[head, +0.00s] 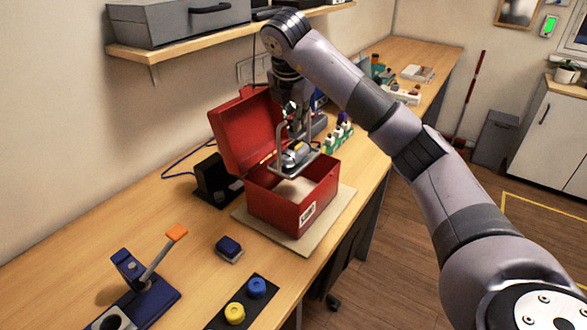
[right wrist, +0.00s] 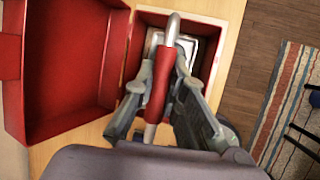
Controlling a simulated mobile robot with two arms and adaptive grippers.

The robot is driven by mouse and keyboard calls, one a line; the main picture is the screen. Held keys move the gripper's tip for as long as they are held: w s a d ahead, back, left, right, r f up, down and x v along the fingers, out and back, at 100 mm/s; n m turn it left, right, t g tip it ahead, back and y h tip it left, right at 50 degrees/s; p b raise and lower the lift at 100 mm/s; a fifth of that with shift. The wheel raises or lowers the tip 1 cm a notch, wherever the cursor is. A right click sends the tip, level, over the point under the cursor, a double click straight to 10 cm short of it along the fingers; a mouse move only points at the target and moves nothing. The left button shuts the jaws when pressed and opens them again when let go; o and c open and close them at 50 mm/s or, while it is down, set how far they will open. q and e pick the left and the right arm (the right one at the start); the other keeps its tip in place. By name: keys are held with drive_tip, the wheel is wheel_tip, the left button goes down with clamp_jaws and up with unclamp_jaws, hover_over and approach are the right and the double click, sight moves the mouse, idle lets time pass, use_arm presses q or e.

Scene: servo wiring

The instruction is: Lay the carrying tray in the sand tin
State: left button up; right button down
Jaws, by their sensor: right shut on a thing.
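The sand tin (head: 268,205) is a red metal box with a white label on its front and its lid (head: 234,132) swung open. Pale sand (head: 293,188) shows inside it. The grey metal carrying tray (head: 312,164) hangs over the tin's opening, with a grey cylindrical thing on it. My right gripper (head: 291,112) is above the tin, shut on the tray's handle. In the right wrist view its fingers (right wrist: 158,82) close around the handle's red grip (right wrist: 161,75), with part of the tray and tin below. My left gripper is not in view.
The tin stands on a beige board (head: 240,217) on the wooden bench. A black stand (head: 211,178) is behind left, several small bottles (head: 338,135) behind right. A blue block (head: 229,246), a blue lever tool (head: 143,285) and a black plate with yellow and blue knobs (head: 246,300) lie in front.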

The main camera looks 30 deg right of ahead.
sight(294, 144)
wheel_tip(294, 144, down, 4)
drive_tip(key=shift+w+f+p, duration=0.15)
drive_tip(key=shift+f+p, duration=0.1)
drive_tip(key=shift+p, duration=0.1)
wheel_tip(294, 144, down, 4)
drive_tip(key=shift+f+p, duration=0.1)
drive_tip(key=shift+p, duration=0.25)
drive_tip(key=shift+f, duration=0.15)
drive_tip(key=shift+f+p, duration=0.45)
drive_tip(key=shift+f, duration=1.55)
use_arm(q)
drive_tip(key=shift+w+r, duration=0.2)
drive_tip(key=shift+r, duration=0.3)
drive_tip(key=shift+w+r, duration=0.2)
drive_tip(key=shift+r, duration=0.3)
use_arm(e)
drive_tip(key=c, duration=2)
unclamp_jaws()
drive_tip(key=shift+a+f, duration=0.1)
drive_tip(key=o, duration=0.4)
drive_tip(key=shift+c, duration=0.2)
